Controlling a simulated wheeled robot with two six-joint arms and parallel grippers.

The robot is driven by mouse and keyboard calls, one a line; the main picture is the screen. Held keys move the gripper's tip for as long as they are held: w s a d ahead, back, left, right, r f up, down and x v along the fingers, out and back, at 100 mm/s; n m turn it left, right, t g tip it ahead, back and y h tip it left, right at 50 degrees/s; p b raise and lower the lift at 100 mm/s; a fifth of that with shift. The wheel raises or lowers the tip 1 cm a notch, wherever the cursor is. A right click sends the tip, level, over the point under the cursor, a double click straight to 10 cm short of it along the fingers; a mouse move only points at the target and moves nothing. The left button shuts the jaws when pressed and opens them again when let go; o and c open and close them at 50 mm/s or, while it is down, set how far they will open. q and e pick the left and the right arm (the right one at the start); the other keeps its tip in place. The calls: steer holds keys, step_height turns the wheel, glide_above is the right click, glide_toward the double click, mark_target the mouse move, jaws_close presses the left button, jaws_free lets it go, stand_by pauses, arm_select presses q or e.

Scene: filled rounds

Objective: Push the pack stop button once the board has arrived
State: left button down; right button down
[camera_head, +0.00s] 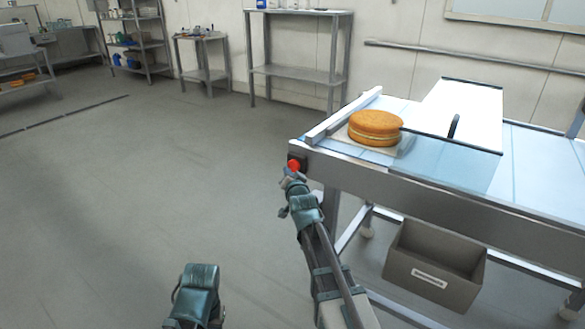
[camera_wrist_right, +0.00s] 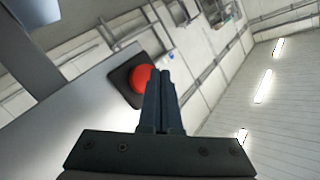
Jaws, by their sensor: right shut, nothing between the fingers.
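The red stop button (camera_head: 293,164) sits on a dark plate at the left end of the conveyor's front rail. My right gripper (camera_head: 291,175) is shut and empty, its tips right at the button. In the right wrist view the button (camera_wrist_right: 142,78) shows just left of the closed fingertips (camera_wrist_right: 164,75); I cannot tell whether they touch it. The board (camera_head: 405,148) lies at the left end of the conveyor near the end bar, with a round filled cake (camera_head: 375,128) on it. Of my left arm only a teal part shows at the bottom; its gripper is out of frame.
The conveyor table (camera_head: 450,193) fills the right side, with a clear-fronted white-topped cover (camera_head: 465,105) over its middle. A pale bar (camera_head: 344,116) crosses its left end. A grey bin (camera_head: 435,265) stands underneath. The floor (camera_head: 130,190) to the left is free.

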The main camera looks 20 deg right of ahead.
stand_by(0.8)
steer(key=shift+w+d, duration=0.25)
steer(key=shift+d, duration=0.1)
steer(key=shift+w+d, duration=0.35)
steer(key=shift+d, duration=0.05)
stand_by(0.8)
steer(key=shift+s+a, duration=0.6)
steer(key=shift+a, duration=0.15)
steer(key=shift+s+a, duration=0.8)
steer(key=shift+a, duration=0.2)
steer(key=shift+s+a, duration=0.75)
steer(key=shift+a, duration=0.25)
